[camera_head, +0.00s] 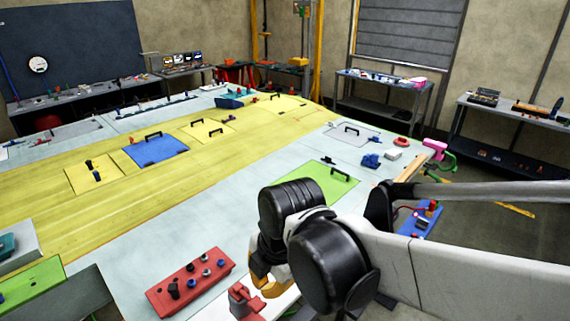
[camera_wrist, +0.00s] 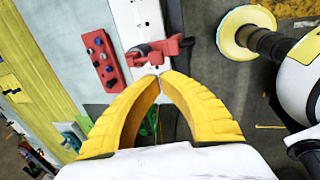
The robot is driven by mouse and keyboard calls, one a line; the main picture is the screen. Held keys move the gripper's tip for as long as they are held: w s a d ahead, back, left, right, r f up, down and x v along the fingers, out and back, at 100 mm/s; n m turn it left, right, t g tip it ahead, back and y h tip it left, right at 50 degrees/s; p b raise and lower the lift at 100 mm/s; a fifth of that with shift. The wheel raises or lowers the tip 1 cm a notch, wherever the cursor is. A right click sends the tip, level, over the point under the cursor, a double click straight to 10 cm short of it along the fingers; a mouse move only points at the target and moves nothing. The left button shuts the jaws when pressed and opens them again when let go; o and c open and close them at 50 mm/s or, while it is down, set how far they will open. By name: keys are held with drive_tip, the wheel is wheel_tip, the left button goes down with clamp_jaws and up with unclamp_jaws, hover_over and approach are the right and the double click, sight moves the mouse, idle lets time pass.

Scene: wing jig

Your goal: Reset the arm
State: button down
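My arm reaches in from the right in the head view, with black joints and white links. My gripper (camera_wrist: 160,75) has two yellow ribbed fingers whose tips meet in the wrist view, with nothing visible held between them. Its yellow fingers also show low in the head view (camera_head: 268,286), partly hidden by my arm. A red clamp-like piece (camera_wrist: 160,49) is just beyond the fingertips, on a white strip at the panel's edge. It also shows in the head view (camera_head: 242,301). Whether the tips touch it I cannot tell.
A red block with several knobs (camera_head: 190,283) lies on the large yellow and pale wing panel (camera_head: 75,215). A green plate (camera_head: 322,183) with a black handle is beyond my arm. Benches (camera_head: 385,91) stand along the back wall. Dark floor is open at the right.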

drive_tip(key=s+d+f+m+t+h+b, duration=0.2)
drive_tip(key=d+f+m+t+b, duration=0.3)
drive_tip(key=d+f+m+b, duration=2)
drive_tip(key=s+m+b, duration=0.1)
drive_tip(key=m+b, duration=0.1)
drive_tip(key=b, duration=0.2)
drive_tip(key=shift+f+m, duration=0.3)
drive_tip(key=shift+f, duration=0.1)
